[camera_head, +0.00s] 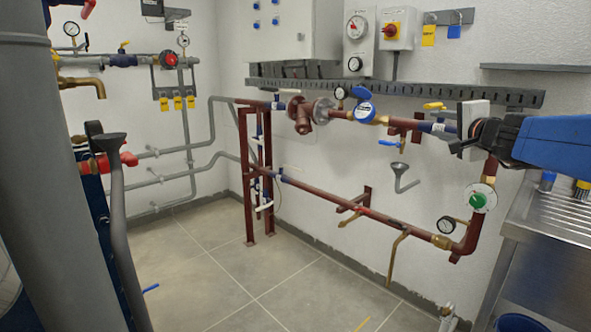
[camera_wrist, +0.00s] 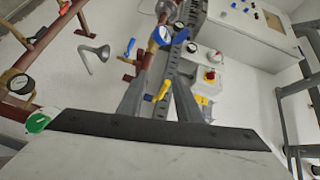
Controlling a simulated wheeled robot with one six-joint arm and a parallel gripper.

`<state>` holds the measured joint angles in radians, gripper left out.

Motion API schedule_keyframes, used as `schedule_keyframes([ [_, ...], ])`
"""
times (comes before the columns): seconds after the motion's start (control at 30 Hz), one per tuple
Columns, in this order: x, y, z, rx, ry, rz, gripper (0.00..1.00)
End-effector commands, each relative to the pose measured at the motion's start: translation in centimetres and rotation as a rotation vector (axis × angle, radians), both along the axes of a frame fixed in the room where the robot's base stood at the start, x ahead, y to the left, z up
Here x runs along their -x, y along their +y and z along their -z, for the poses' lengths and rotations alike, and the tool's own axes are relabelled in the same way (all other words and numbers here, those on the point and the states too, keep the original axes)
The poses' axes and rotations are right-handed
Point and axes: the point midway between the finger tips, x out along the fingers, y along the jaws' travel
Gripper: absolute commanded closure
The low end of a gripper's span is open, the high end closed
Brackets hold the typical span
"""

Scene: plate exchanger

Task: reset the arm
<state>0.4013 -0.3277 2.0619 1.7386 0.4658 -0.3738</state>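My gripper (camera_head: 466,146) is at the end of my blue arm (camera_head: 555,142), which reaches in from the right in the head view. It is in front of the red-brown pipework near the wall. In the wrist view my gripper (camera_wrist: 160,76) shows two grey fingers standing apart, with nothing held between them. Through the gap a yellow valve handle (camera_wrist: 163,90) and a pipe show behind the fingers. The yellow handle (camera_head: 433,106) also shows left of my gripper in the head view. I cannot tell the exact distance from fingers to pipe.
A blue meter (camera_head: 364,109), a green-centred dial (camera_head: 478,200) and a pressure gauge (camera_head: 446,225) sit on the pipework. A grey funnel (camera_head: 404,178) is on the wall. A steel sink unit (camera_head: 555,225) stands at the right. The tiled floor (camera_head: 225,265) is mostly clear.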

Motion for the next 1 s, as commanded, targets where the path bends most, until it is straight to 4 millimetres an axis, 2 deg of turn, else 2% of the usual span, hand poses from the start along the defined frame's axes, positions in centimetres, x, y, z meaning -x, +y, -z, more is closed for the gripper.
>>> schedule_keyframes([
  [0.03, 1.2, 2.5, 1.1, 0.053, 0.026, -0.055, 0.68],
  [0.2, 5.4, 9.3, 6.1, 0.236, 0.135, -0.235, 0.68],
  [0.33, 9.5, 13.3, 10.4, 0.377, 0.226, -0.365, 0.68],
  [0.5, 15.5, 16.7, 16.7, 0.564, 0.357, -0.521, 0.68],
  [0.6, 19.2, 17.6, 20.3, 0.68, 0.439, -0.6, 0.68],
  [0.73, 24.2, 17.5, 25.0, 0.831, 0.554, -0.688, 0.68],
  [0.9, 30.0, 15.7, 30.2, 1.028, 0.7, -0.769, 0.68],
  [1.0, 32.4, 14.2, 32.2, 1.123, 0.769, -0.794, 0.68],
])
